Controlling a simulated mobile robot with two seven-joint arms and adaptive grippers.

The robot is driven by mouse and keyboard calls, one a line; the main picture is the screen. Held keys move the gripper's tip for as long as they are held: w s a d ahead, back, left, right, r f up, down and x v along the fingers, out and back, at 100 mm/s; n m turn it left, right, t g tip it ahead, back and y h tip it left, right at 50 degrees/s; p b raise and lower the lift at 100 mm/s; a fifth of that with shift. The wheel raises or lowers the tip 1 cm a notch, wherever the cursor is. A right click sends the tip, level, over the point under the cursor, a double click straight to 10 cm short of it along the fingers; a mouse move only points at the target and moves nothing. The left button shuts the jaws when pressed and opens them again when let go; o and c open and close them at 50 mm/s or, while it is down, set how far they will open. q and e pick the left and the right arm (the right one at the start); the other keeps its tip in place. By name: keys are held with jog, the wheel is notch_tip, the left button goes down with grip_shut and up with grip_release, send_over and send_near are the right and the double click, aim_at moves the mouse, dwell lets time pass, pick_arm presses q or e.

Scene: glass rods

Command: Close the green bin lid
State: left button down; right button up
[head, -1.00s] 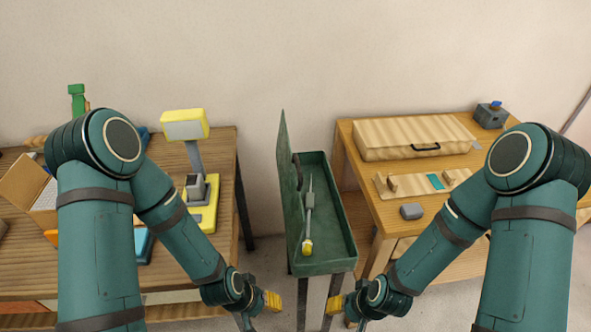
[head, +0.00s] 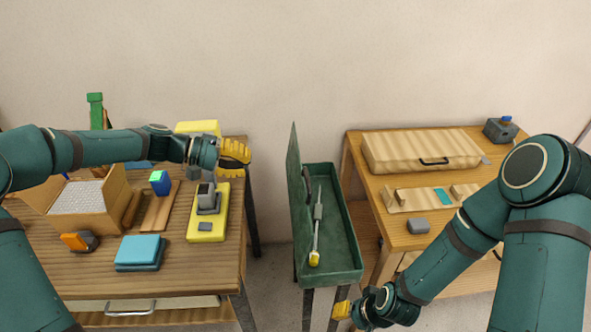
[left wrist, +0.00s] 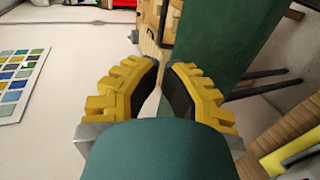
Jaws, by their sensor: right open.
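The green bin (head: 338,272) stands between the two tables. Its green lid (head: 295,190) stands upright along the bin's left side, so the bin is open. The lid's plain green outer side appears to fill the upper middle of the left wrist view (left wrist: 222,45). A rod with a yellow end (head: 316,235) lies inside the bin. My left gripper (head: 236,155) is left of the lid, apart from it, with a gap between its fingers (left wrist: 164,78) and nothing held. My right gripper (head: 342,311) is open, low by the bin's front; its fingers are small in view.
The left table holds an open box (head: 95,203), a yellow-based device (head: 206,225), a teal box (head: 139,253) and an orange-and-black item (head: 79,242). The right table holds a wooden case (head: 420,152) and a grey block (head: 418,226). A narrow gap separates the left table from the bin.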

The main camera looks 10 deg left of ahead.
pick_arm(q)
jog(key=x, duration=1.3)
jog(key=shift+w+d, duration=0.15)
jog(key=shift+d, duration=0.3)
jog(key=shift+r, duration=0.1)
pick_arm(e)
jog(key=shift+d, duration=0.1)
